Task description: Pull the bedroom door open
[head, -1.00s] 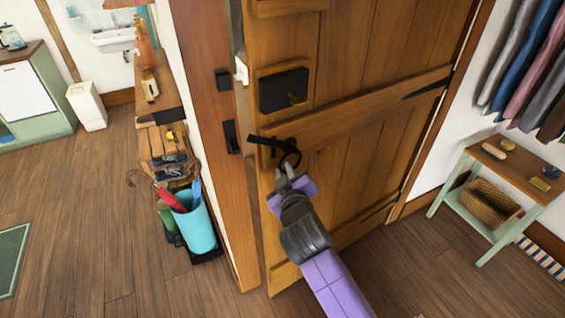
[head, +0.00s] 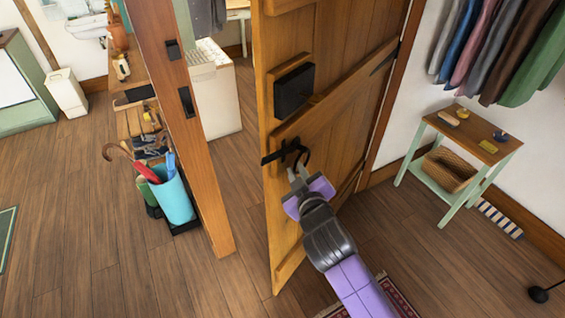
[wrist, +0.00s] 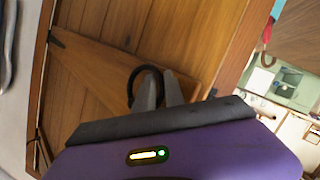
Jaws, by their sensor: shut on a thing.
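The wooden bedroom door (head: 335,95) stands ajar, with a gap between its left edge and the door frame (head: 190,110). A black ring handle (head: 300,156) with a latch bar is on its face, below a black lock box (head: 294,90). My gripper (head: 297,174) is shut on the ring handle at the door's left side. In the wrist view the ring (wrist: 141,82) curves around the fingers of my gripper (wrist: 160,88). The fingertips partly hide the ring.
A blue umbrella bin (head: 174,197) stands left of the frame. A green side table (head: 470,140) with a basket stands at the right by the wall. A patterned rug (head: 400,298) and a black round object (head: 539,294) lie on the floor. Floor in front of the door is mostly clear.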

